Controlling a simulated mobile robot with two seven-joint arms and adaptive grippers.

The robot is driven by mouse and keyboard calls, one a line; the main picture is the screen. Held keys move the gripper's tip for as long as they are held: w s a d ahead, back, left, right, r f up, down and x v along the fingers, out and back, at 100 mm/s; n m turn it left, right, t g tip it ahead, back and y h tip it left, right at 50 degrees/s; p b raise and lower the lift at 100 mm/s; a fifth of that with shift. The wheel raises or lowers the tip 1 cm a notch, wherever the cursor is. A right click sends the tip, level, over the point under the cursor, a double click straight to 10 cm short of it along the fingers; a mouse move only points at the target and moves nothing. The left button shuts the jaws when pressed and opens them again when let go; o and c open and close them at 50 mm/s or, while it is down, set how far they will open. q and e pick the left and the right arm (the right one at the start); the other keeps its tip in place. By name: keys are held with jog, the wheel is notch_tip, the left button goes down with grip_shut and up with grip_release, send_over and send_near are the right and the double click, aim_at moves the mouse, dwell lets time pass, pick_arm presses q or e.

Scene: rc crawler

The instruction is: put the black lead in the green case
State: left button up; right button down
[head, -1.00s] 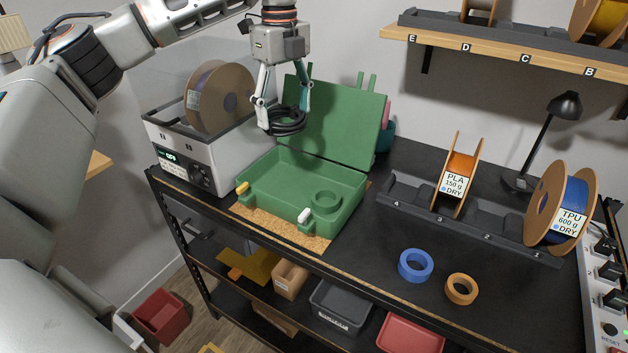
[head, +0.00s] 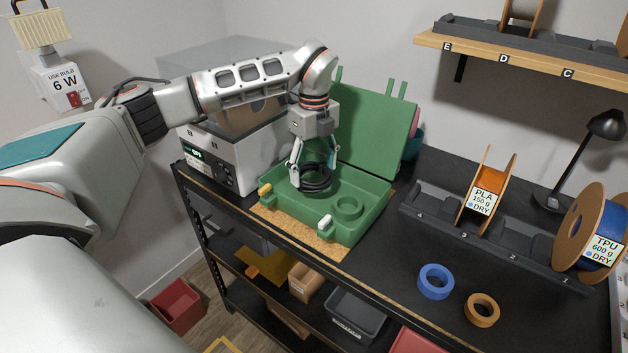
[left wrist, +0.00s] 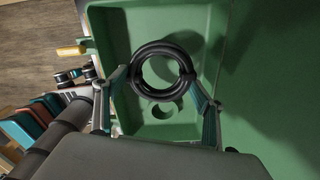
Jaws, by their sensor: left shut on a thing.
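The black lead (head: 317,182) is a coiled ring. My left gripper (head: 314,174) is shut on it and holds it over the left part of the open green case (head: 366,232). In the left wrist view the coil (left wrist: 163,46) sits between the two fingertips (left wrist: 160,72), with the case's floor and walls (left wrist: 120,30) around and below it. I cannot tell whether the coil touches the case floor. The case's lid stands open at the back, and a round green ring (head: 348,208) is in its right part. My right gripper is not in view.
The case stands on a cork mat (head: 330,245) at the bench edge. A white dryer box (head: 215,160) is close on its left. A spool rack (head: 440,228), blue ring (head: 435,282) and orange ring (head: 482,309) lie to the right. A shelf (head: 540,66) hangs above.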

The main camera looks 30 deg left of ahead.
aim_at(314, 181)
pick_arm(q)
notch_tip(314, 181, down, 3)
jog(key=shift+f, duration=0.55)
jog(key=shift+f, duration=0.1)
jog(key=o, duration=1.2)
